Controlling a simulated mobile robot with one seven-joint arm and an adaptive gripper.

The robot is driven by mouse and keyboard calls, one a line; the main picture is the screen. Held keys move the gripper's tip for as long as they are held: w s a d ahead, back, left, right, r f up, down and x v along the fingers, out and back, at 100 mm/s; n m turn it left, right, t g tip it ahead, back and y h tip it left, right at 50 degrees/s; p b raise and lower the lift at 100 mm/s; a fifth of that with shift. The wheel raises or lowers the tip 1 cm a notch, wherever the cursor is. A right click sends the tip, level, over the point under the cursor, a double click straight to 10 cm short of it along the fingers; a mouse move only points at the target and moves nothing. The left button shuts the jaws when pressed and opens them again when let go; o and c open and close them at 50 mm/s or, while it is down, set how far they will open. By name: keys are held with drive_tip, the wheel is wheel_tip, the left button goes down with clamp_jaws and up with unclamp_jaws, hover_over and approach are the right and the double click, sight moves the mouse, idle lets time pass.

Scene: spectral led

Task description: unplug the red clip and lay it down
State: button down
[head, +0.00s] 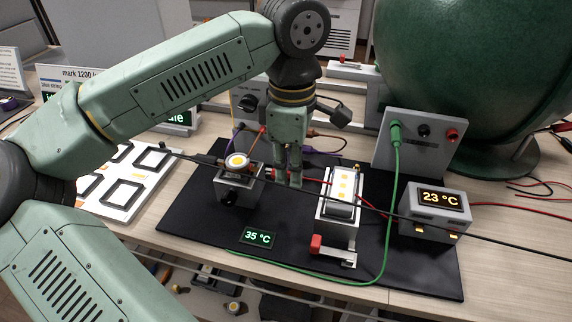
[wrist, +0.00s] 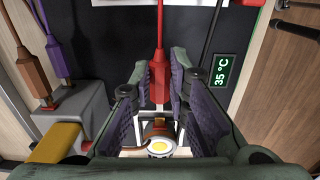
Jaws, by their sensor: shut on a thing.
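The red clip (wrist: 159,84) lies between my fingertips in the wrist view, its red cable running up the picture. My gripper (wrist: 159,72) is shut on it. In the head view my gripper (head: 287,178) points down just right of the small LED block (head: 238,188), low over the black mat. The clip is mostly hidden there by the fingers, with a little red showing beside them. The round yellow LED (wrist: 159,147) and a copper-coloured tab show below the clip in the wrist view. I cannot tell whether the clip still touches the tab.
A second LED block (head: 339,205) with a red-handled clamp stands right of my gripper. A green cable (head: 396,190) runs from the socket panel (head: 418,145) across the black mat (head: 430,270). A 23 °C display box (head: 435,208) stands at right. The mat's front right is mostly clear.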

drive_tip(key=shift+s+d, duration=0.1)
drive_tip(key=shift+d, duration=0.3)
drive_tip(key=shift+s+d, duration=0.15)
drive_tip(key=shift+d, duration=0.2)
drive_tip(key=shift+r, duration=0.1)
